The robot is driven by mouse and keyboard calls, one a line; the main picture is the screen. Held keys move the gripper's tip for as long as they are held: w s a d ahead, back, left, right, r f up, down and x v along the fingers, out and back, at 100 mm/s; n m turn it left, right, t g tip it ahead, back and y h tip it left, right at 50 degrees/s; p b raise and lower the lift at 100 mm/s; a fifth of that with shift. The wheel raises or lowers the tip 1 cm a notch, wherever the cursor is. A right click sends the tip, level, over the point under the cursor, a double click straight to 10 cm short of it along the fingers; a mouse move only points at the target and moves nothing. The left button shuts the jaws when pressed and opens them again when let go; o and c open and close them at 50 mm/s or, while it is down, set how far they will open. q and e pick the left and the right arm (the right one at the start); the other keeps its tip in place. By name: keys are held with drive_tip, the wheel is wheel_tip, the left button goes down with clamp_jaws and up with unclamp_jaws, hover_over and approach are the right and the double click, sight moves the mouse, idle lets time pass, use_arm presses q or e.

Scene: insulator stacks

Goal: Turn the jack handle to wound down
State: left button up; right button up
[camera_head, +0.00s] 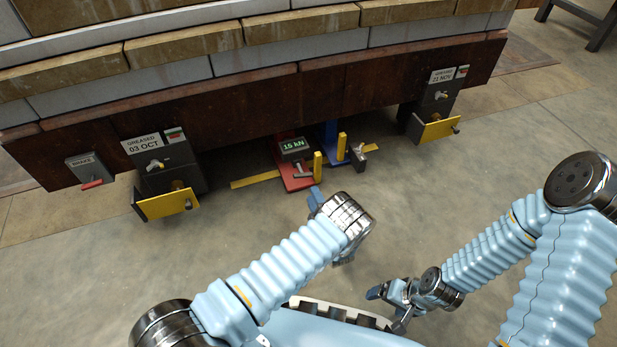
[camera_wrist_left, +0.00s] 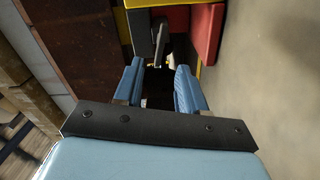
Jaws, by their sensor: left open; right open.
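A red jack (camera_head: 290,172) stands on the floor under the front edge of the heavy block, with a small display (camera_head: 295,147) reading 15 kN. Its small grey handle (camera_head: 303,173) faces me beside a yellow upright (camera_head: 317,165). A blue jack (camera_head: 331,150) stands just right of it, with a dark handle (camera_head: 359,153). My left gripper (camera_head: 318,200) is open and just in front of the red jack. In the left wrist view, its fingers (camera_wrist_left: 160,90) are apart and empty, with a grey handle (camera_wrist_left: 159,45) beyond them. My right gripper (camera_head: 385,307) is open, low and away from the jacks.
Grey boxes with yellow flaps (camera_head: 166,203) (camera_head: 436,128) flank the jacks under the block. A brake box (camera_head: 88,171) with a red lever hangs at the far left. A yellow strip (camera_head: 253,180) lies on the floor. The floor in front is clear.

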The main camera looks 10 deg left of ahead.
sight(304, 177)
use_arm(q)
drive_tip(key=b+x, duration=0.1)
drive_tip(key=x, duration=0.9)
drive_tip(key=shift+w+a+b, duration=0.25)
drive_tip(key=shift+a+b, duration=0.05)
drive_tip(key=shift+b, duration=0.1)
drive_tip(key=shift+c, duration=0.4)
clamp_jaws()
